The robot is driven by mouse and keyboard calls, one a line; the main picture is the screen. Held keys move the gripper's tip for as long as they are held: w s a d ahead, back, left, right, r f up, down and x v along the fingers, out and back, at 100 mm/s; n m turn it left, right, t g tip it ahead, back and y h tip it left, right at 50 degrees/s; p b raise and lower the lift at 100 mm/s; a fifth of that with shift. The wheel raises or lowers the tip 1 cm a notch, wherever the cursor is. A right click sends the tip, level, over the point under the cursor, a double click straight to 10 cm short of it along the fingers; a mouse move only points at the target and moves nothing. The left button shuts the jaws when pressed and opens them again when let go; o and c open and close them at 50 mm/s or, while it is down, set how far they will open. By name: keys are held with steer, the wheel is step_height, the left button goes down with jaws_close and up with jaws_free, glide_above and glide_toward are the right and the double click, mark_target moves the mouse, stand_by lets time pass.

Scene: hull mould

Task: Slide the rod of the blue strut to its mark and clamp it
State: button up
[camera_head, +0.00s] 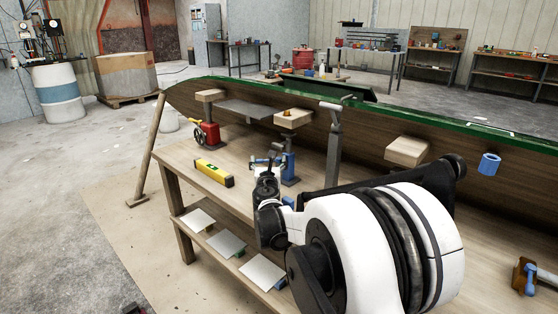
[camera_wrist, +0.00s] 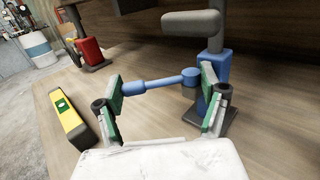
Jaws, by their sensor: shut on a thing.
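The blue strut (camera_head: 290,168) stands upright on a dark foot on the wooden bench, with a blue body (camera_wrist: 214,76) and a grey rod (camera_wrist: 216,43) above. I cannot make out the mark on the rod.
A yellow level (camera_head: 213,172) lies on the bench left of the strut. A red jack (camera_head: 206,133) stands behind it. A grey post (camera_head: 333,150) rises to the right. The green-rimmed hull (camera_head: 370,142) runs along the back. Bare bench lies in front of the level.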

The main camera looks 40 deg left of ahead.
steer(key=shift+a+r, duration=0.2)
steer(key=shift+a, duration=0.05)
steer(key=o, duration=1.3)
steer(key=shift+c, duration=0.2)
steer(key=o, duration=0.3)
steer(key=shift+a+f, duration=0.2)
steer(key=shift+o, duration=0.2)
steer(key=shift+d+f, duration=0.1)
steer(key=shift+d, duration=0.1)
steer(key=shift+s+d, duration=0.15)
steer(key=shift+d, duration=0.05)
steer(key=shift+v, duration=3.75)
